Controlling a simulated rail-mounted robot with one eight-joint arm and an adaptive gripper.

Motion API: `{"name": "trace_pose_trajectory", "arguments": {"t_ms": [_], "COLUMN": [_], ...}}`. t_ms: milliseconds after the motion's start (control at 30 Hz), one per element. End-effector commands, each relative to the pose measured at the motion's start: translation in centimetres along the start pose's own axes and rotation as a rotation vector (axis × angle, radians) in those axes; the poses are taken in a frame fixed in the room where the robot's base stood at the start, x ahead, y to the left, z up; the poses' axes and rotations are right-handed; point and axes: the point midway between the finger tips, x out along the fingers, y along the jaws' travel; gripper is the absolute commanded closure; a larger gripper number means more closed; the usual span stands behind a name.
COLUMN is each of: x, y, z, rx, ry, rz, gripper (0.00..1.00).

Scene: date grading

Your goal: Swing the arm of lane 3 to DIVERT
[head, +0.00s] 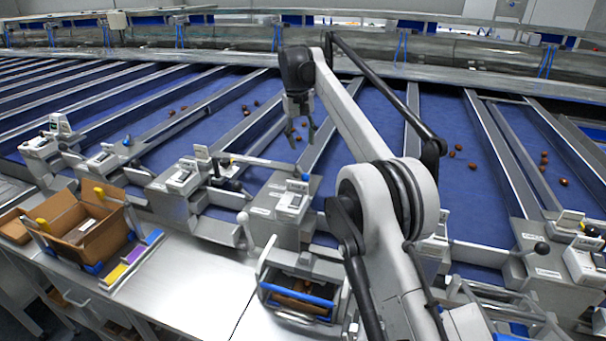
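My gripper (301,134) hangs fingers-down over a blue lane belt in the middle of the head view. Its two fingers are apart with nothing between them. Below it, a grey bar-shaped lane arm (262,162) reaches across a lane from a hinge unit at the left towards a blue-tipped post (303,174). My gripper is apart from this bar. Lane labels are too small to read, so I cannot tell which arm belongs to lane 3. My own arm hides part of the lanes at the right.
Brown dates (457,150) lie scattered on the blue belts between metal dividers. A cardboard box (85,222) stands on the steel counter (190,292) at the left. A blue-handled bin (300,294) sits at the front. The counter between them is mostly clear.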

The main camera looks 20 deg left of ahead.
Motion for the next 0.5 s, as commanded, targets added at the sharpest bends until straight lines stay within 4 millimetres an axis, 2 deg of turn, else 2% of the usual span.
{"name": "trace_pose_trajectory", "arguments": {"t_ms": [167, 500], "x": [2.0, 7.4], "y": [0.1, 0.1], "z": [0.0, 0.1], "rx": [0.001, 0.001], "ry": [0.0, 0.0], "rz": [0.0, 0.0], "gripper": [0.63, 0.63]}}
